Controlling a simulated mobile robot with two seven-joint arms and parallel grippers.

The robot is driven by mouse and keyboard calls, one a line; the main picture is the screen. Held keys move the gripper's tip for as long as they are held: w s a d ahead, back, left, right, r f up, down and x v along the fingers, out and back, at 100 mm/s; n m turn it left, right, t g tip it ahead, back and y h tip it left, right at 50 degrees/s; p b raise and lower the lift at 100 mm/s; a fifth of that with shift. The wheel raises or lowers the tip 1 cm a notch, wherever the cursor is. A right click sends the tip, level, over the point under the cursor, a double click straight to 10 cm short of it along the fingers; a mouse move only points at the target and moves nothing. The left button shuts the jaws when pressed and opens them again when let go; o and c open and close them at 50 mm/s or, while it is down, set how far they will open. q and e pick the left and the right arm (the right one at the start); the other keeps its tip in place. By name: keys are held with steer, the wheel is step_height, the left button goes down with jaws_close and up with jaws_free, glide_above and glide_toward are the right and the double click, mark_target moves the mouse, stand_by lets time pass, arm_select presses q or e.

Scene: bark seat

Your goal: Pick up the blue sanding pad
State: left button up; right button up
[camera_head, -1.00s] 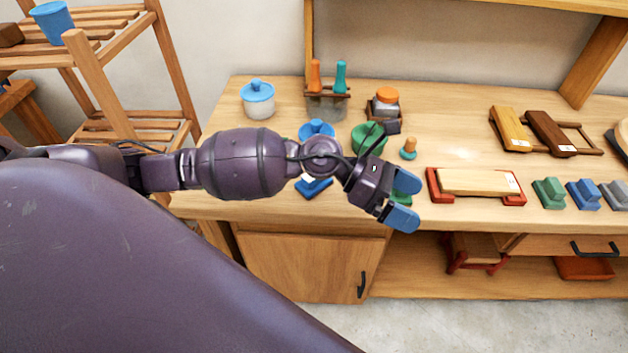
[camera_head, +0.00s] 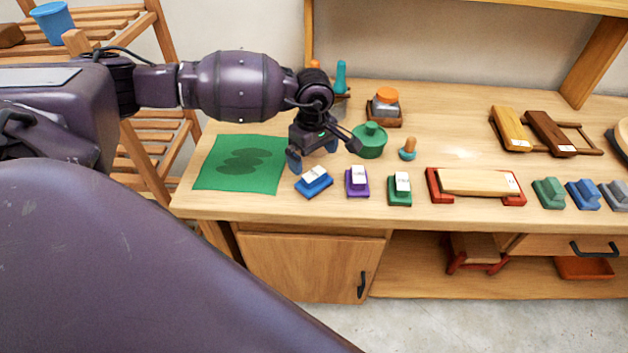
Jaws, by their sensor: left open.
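A blue sanding pad (camera_head: 314,187) with a pale labelled block on top lies on the workbench, near the front edge, right of a green mat. My left gripper (camera_head: 311,157) points down just behind and above this pad. Its blue-tipped fingers are apart with nothing visible between them. It appears clear of the pad, though the exact height gap is hard to tell. A purple pad (camera_head: 357,182) and a green pad (camera_head: 400,191) of the same form stand in a row to its right. My right gripper is not in view.
The green mat (camera_head: 217,176) lies at the bench's left end. A lidded green pot (camera_head: 369,142) and a small orange-knobbed tool (camera_head: 408,149) stand behind the pads. A red-ended wooden holder (camera_head: 476,187) and a plain blue block (camera_head: 582,193) are farther right.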

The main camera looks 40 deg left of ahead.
mark_target(314, 173)
arm_select(q)
step_height(314, 173, down, 8)
steer(key=shift+d+f+p, duration=0.15)
steer(key=shift+p, duration=0.15)
steer(key=shift+c, duration=0.3)
steer(key=c, duration=0.7)
step_height(314, 173, up, 20)
steer(key=shift+r+b, duration=0.1)
steer(key=shift+b, duration=0.2)
